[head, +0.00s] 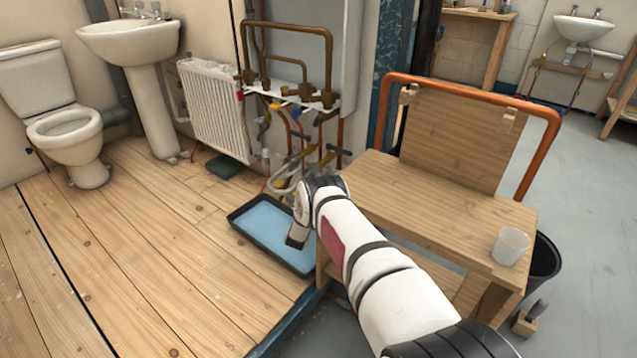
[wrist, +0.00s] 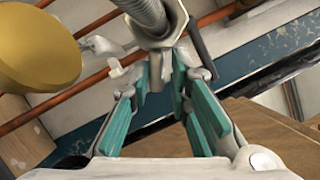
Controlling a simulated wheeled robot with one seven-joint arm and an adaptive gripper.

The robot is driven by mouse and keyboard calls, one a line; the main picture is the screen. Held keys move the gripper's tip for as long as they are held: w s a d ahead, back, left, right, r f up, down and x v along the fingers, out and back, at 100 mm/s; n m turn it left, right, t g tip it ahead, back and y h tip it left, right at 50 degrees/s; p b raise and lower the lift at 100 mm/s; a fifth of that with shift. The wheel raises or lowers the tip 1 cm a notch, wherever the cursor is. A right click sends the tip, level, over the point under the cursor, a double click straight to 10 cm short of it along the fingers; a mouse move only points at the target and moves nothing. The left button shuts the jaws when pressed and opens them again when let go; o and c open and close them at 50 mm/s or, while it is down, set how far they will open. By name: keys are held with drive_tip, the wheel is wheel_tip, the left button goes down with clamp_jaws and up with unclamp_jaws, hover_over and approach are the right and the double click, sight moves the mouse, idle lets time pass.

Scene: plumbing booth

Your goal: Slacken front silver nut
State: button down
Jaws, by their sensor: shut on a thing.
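In the wrist view, a silver hex nut (wrist: 165,38) sits at the top centre, below a grey ribbed hose or threaded stem (wrist: 146,14). My gripper (wrist: 167,66) has teal-padded fingers closing in on it from both sides, with their tips at the nut's lower part. It is shut on the silver nut; the exact contact is partly hidden by the fingers. In the head view, my arm reaches to the pipework below the brass pipes (head: 288,28), and my wrist hides the fingers and the nut.
A black tray with a blue inside (head: 268,222) lies on the floor under the pipework. A wooden bench (head: 430,200) with a white cup (head: 510,246) stands close at right. A radiator (head: 213,110) is at left. A large brass-coloured round part (wrist: 38,45) is close by.

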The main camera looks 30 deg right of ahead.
drive_tip(key=shift+w+a+f, duration=0.1)
drive_tip(key=shift+a+f, duration=0.1)
drive_tip(key=shift+f, duration=0.05)
drive_tip(key=c, duration=1.6)
unclamp_jaws()
drive_tip(key=shift+c, duration=0.2)
